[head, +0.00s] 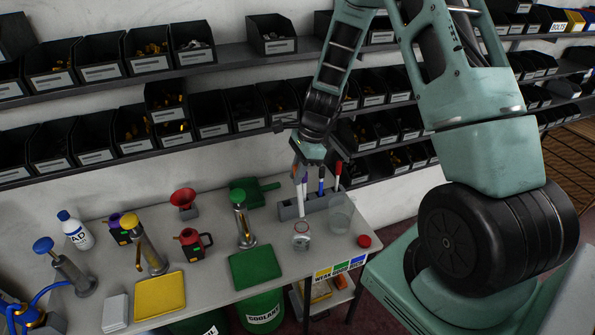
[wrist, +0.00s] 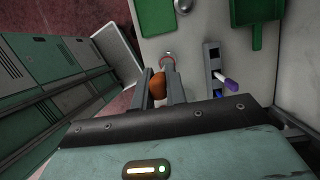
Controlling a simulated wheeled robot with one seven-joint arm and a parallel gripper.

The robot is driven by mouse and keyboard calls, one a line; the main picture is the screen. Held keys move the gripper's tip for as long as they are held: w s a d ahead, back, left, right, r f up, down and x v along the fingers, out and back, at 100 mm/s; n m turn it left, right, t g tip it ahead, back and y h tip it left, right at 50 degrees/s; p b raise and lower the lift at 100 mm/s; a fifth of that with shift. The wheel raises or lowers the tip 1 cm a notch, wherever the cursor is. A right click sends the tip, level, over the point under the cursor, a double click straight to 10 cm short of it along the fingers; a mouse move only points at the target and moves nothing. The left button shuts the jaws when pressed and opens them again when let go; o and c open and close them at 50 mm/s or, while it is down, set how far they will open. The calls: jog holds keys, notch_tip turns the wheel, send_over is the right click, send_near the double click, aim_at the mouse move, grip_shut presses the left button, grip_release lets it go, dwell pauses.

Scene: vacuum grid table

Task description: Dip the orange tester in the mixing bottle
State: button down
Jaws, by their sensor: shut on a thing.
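My gripper (head: 299,205) is over the right part of the grey table, by the tool rack (head: 325,200), and points down. In the wrist view its fingers (wrist: 165,75) are shut on the orange tester (wrist: 157,87), of which only a short orange part shows. In the head view I cannot make the tester out.
A blue marker-like tool (head: 321,181) and a red one (head: 337,176) stand in the rack; a purple-tipped one (wrist: 231,85) shows in the wrist view. A green mat (head: 258,267) lies left. Shelves of bins line the wall.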

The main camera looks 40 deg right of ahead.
aim_at(295, 166)
notch_tip(295, 166, down, 14)
jog(key=b, duration=0.9)
jog(key=shift+b, duration=0.35)
jog(key=shift+r, duration=0.2)
notch_tip(295, 166, up, 14)
jog(key=p, duration=1.2)
jog(key=shift+r, duration=0.3)
dwell(2.1)
notch_tip(295, 166, up, 4)
jog(key=p, duration=0.4)
jog(key=shift+f, duration=0.2)
